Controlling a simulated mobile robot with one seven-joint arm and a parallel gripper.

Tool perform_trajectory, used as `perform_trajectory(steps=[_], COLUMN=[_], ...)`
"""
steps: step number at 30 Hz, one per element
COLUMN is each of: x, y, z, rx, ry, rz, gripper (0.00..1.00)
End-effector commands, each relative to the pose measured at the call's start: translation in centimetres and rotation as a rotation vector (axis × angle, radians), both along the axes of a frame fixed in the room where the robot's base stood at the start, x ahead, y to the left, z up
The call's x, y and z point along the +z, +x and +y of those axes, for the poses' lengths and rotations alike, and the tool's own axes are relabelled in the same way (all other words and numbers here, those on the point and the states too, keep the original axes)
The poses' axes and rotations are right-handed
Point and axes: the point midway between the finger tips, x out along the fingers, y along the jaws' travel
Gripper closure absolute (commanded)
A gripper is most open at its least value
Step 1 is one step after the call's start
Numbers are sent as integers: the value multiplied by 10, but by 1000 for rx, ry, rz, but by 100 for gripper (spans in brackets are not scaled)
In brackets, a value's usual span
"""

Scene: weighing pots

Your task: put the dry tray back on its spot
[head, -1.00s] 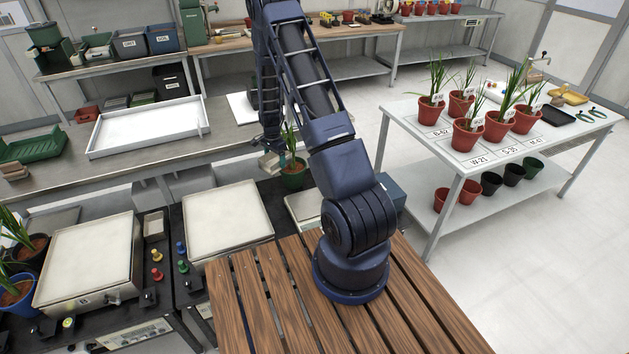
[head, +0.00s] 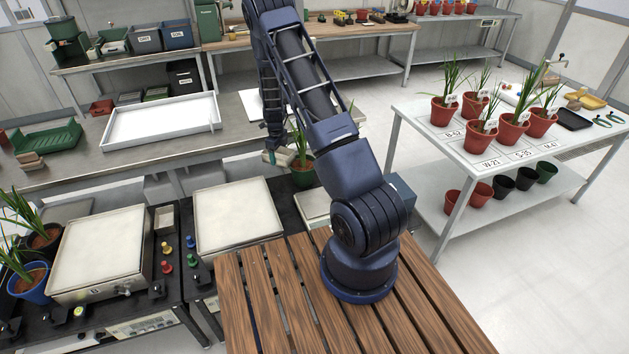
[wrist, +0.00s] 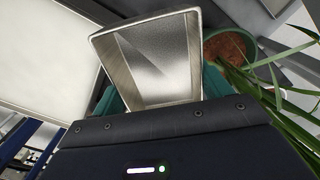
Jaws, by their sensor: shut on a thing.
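A small grey metal tray (wrist: 158,65) fills the middle of the wrist view, between the teal fingers of my gripper (wrist: 160,92). Its inside looks empty. My gripper is shut on it. In the head view my gripper (head: 278,156) is beyond the wooden slats, just left of a plant in a green pot (head: 303,172). Only a small pale part of the held tray (head: 268,157) shows there. I cannot pick out the tray's marked spot. Another small tray-like box (head: 164,217) stands between the two large pale scale plates.
The right large scale plate (head: 237,215) is bare, and so is the left one (head: 101,250). Coloured knobs (head: 166,247) stand between them. Plant leaves (wrist: 285,95) hang close to the right of my gripper. A white tray (head: 160,120) lies on the grey bench behind.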

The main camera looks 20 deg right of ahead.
Motion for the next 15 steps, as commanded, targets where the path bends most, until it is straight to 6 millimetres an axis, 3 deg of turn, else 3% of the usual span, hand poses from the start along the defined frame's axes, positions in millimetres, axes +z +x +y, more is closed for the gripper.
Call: perform_trajectory(steps=[15], x=[-106], y=[-1], z=[-1], rx=[-4], ry=[0], rz=[4], gripper=[54])
